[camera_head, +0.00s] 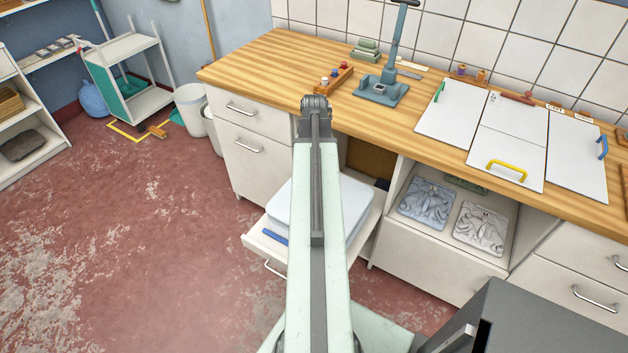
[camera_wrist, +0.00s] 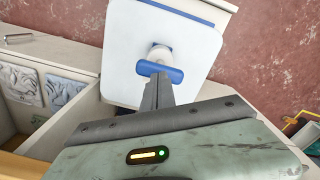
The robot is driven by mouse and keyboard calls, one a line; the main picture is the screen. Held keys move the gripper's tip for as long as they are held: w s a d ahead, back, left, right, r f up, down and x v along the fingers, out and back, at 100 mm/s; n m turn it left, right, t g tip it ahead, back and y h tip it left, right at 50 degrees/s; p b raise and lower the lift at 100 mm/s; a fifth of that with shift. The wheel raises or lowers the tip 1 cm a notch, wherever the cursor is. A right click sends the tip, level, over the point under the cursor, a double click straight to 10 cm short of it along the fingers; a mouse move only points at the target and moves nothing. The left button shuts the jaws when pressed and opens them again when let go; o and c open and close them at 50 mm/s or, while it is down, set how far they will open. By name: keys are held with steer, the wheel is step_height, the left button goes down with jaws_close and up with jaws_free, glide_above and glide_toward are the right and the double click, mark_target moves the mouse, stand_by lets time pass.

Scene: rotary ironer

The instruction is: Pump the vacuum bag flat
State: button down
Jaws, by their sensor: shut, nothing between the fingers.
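The vacuum bag (camera_head: 279,207) is white, looks thick with rounded edges, and lies on an open pull-out drawer (camera_head: 255,243) under the counter. A blue strip (camera_head: 274,236) runs along its near edge. In the wrist view the bag (camera_wrist: 205,50) carries a white pump stem (camera_wrist: 160,54) with a blue crossbar handle (camera_wrist: 160,72). My gripper (camera_wrist: 157,82) is shut and empty, its fingertips at the lower edge of the handle in the picture. I cannot tell whether they touch. In the head view my arm hides the gripper and the handle.
The wooden counter (camera_head: 265,68) holds a teal upright device (camera_head: 381,92) and white boards (camera_head: 510,139). A dark grey box-shaped unit (camera_head: 545,320) stands lower right.

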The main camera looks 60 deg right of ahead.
steer(key=shift+f+b, duration=3.25)
steer(key=shift+f, duration=0.1)
steer(key=shift+r, duration=0.1)
steer(key=shift+r+p, duration=2.15)
steer(key=shift+p, duration=0.1)
